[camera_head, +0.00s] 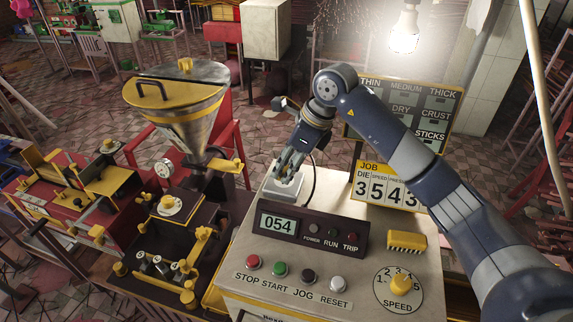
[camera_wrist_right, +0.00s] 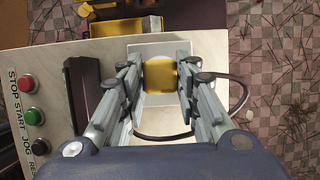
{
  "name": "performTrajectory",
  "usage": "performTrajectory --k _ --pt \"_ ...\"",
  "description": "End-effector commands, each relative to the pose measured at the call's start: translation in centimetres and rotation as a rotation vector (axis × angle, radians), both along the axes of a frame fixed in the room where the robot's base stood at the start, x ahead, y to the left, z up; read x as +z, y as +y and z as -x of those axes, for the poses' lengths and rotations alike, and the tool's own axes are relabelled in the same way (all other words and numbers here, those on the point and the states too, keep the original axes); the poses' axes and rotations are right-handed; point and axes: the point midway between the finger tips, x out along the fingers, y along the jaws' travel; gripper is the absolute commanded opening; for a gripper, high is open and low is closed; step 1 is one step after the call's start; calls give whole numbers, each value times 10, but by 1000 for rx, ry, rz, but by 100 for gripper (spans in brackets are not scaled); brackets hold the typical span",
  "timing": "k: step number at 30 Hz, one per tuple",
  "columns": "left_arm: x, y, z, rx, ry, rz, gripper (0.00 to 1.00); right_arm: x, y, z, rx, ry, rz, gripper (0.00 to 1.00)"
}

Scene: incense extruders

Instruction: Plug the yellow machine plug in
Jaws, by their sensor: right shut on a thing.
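My right gripper (camera_head: 290,164) points down over the back of the control box, at a small pale socket block (camera_head: 284,190). In the right wrist view, my right gripper (camera_wrist_right: 160,77) is shut on the yellow plug (camera_wrist_right: 160,76), its fingers on either side. The pale block (camera_wrist_right: 157,101) lies below the plug in that view. I cannot tell whether the plug is seated in it or just above it. A black cable (camera_wrist_right: 243,98) loops out beside the right finger. The yellow machine (camera_head: 178,97) with its metal hopper stands at left. My left gripper is not in view.
The control box (camera_head: 338,262) has a lit display (camera_head: 278,224), several buttons and a speed dial (camera_head: 399,291). A yellow ribbed block (camera_head: 406,241) lies on it. A sign board (camera_head: 412,107) stands behind, close to my right arm. A bulb (camera_head: 405,32) hangs above.

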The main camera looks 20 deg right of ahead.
Motion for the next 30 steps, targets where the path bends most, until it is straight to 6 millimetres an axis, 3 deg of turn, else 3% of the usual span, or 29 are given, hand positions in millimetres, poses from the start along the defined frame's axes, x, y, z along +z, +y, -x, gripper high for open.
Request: performTrajectory --k 30 --pt "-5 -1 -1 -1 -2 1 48 0 0 0 1 -2 0 9"
